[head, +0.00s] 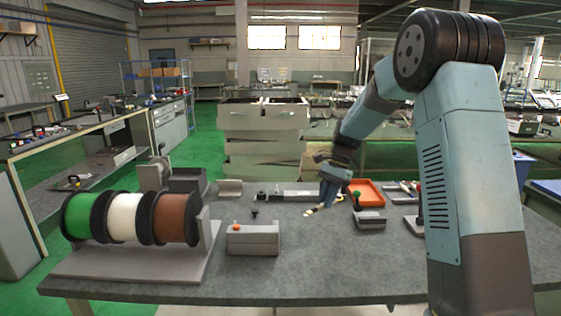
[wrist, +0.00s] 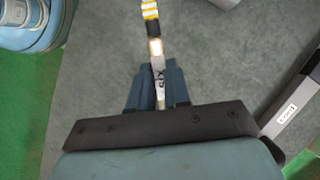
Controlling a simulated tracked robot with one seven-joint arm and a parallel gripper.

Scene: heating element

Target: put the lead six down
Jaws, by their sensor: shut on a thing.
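My gripper (head: 326,202) is over the right middle of the grey workbench (head: 310,270) in the head view, pointing down. In the wrist view its blue fingers (wrist: 158,88) are shut on a thin lead (wrist: 155,48). The lead has a white marked tag, whose writing I cannot read surely, and a yellow-and-black banded end at the top. In the head view the lead's pale, banded end (head: 310,211) sticks out to the lower left of the fingers. I cannot tell whether it touches the bench top.
Green, white and brown spools (head: 125,217) stand at the bench's left. A grey box with an orange button (head: 253,239) is at the front middle. Bare bench lies in front.

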